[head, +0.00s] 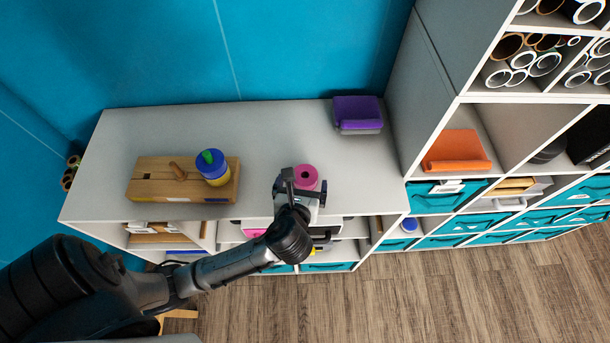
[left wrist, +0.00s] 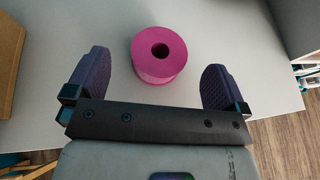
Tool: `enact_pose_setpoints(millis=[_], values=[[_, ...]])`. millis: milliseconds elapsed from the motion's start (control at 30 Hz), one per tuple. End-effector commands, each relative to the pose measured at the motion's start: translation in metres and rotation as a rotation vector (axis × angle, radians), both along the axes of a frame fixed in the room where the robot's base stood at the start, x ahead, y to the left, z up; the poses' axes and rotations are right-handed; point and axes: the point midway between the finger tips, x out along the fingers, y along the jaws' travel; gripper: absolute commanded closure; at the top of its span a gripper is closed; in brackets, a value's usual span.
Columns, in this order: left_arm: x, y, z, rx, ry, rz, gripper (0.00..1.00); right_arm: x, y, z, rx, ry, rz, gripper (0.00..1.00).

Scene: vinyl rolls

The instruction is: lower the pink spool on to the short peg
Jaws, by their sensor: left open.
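The pink spool (head: 306,176) stands upright on the grey counter top, its centre hole facing up. In the left wrist view the spool (left wrist: 159,55) lies between and a little beyond the two fingertips, with clear gaps on both sides. My left gripper (head: 298,187) is open and empty beside the spool; its dark pads also show in the left wrist view (left wrist: 155,80). The short peg (head: 177,171) rises bare from the wooden block (head: 150,188) at the left of the counter. A blue and yellow spool (head: 217,175) with a green tip sits on the block's right part. My right gripper is not in view.
A purple object (head: 357,113) lies at the counter's back right, near the tall shelf unit (head: 418,110). The counter top (head: 260,130) is clear between the block and the pink spool. Shelves with rolls and teal drawers (head: 445,200) stand right.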

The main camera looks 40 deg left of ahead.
Motion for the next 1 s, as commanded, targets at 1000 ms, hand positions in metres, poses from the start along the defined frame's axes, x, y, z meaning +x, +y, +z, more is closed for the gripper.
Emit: enact_pose_setpoints(millis=[1000], values=[[0.039, 0.026, -0.027, -0.002, 0.0, -0.001, 0.16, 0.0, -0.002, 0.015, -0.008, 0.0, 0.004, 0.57]])
